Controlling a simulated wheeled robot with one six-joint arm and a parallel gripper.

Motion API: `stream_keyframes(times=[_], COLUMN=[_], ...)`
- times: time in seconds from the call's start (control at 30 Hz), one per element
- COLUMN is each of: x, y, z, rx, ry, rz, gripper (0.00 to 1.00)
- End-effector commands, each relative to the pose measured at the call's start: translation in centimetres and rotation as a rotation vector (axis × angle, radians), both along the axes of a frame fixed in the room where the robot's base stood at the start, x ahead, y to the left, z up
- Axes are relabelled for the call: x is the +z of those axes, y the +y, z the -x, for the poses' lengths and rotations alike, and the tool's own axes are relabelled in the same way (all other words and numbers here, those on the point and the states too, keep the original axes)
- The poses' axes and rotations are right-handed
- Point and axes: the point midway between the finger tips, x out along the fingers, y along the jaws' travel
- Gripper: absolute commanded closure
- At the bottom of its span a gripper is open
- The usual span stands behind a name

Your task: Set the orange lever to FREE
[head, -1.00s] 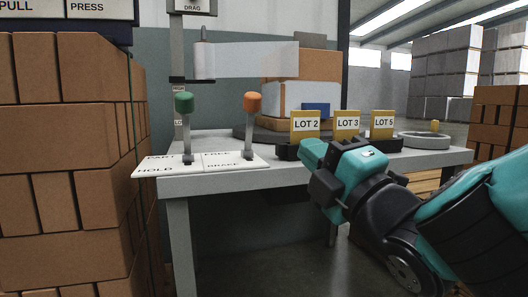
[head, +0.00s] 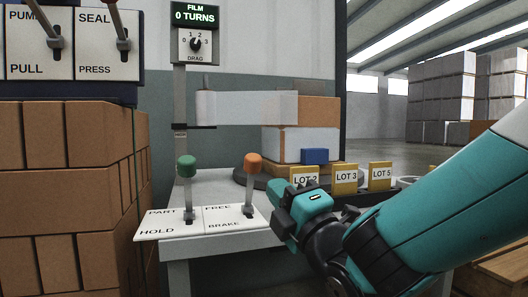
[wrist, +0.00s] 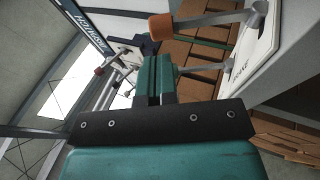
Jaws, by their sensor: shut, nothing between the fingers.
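The orange lever (head: 252,163) stands on the right half of a white plate (head: 225,231) marked FREE at the far side and BRAKE at the near side. It looks nearly upright; I cannot tell which mark it leans to. My gripper (head: 281,207) is right of the lever, close to its lower stem and apart from the knob. The wrist view shows the orange knob (wrist: 160,27) just beyond my shut, empty fingers (wrist: 154,78), up from them in the picture.
The green lever (head: 186,166) stands left of the orange one, on the PART/HOLD half. LOT cards (head: 345,180) stand to the right behind my arm. A wrapped load (head: 306,143) is behind.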

Motion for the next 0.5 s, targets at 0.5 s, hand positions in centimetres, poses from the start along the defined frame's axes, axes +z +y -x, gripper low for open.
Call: stream_keyframes(times=[0.5], x=[2.2], y=[2.6], z=[-4.0], rx=[0.001], ry=[0.000], rz=[0.000], gripper=[1.00])
